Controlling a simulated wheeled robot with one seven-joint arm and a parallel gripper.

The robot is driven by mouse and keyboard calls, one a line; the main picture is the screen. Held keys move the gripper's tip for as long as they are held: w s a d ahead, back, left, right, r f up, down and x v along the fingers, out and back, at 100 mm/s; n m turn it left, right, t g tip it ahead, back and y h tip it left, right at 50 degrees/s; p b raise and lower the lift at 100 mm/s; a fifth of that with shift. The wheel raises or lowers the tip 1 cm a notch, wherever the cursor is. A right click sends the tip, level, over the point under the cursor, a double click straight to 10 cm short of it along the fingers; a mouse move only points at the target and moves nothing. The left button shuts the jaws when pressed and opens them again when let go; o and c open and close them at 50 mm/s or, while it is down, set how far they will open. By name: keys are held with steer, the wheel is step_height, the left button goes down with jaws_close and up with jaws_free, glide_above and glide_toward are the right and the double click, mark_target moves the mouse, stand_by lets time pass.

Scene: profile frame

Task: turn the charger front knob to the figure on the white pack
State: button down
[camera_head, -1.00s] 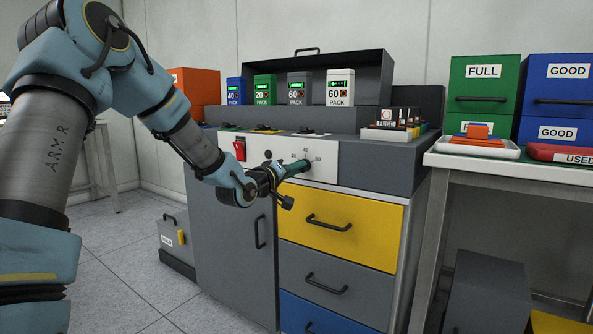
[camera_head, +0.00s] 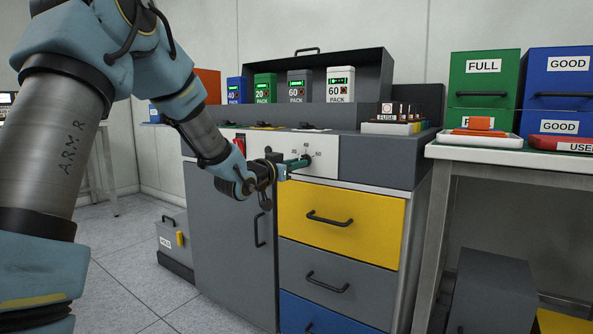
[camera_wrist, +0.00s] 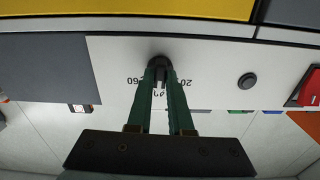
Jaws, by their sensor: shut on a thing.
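The front knob (camera_wrist: 160,62) is a small dark knob on the charger's white front plate (camera_head: 325,162). The plate carries the figures 20, 40 and 60; the wrist view shows them upside down. My gripper (camera_wrist: 161,76) is shut on the knob, one green finger on each side. In the head view my gripper (camera_head: 300,163) reaches the knob from the left. The fingers hide part of the knob, and I cannot tell which figure it points to. The white pack (camera_head: 341,85) stands on the charger and is marked 60.
A blue pack (camera_head: 237,91) marked 40, a green pack (camera_head: 265,88) marked 20 and a grey pack (camera_head: 299,86) marked 60 stand beside the white one. A red switch (camera_wrist: 310,88) and black button (camera_wrist: 247,82) share the front. A yellow drawer (camera_head: 340,225) lies below.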

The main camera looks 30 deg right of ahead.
steer(key=m+b, duration=0.8)
steer(key=m, duration=0.3)
steer(key=shift+f, duration=0.1)
steer(key=shift+m, duration=0.3)
stand_by(0.3)
steer(key=c, duration=0.8)
jaws_free()
steer(key=shift+p+v, duration=1.35)
steer(key=shift+v, duration=4.05)
steer(key=shift+w+a, duration=0.15)
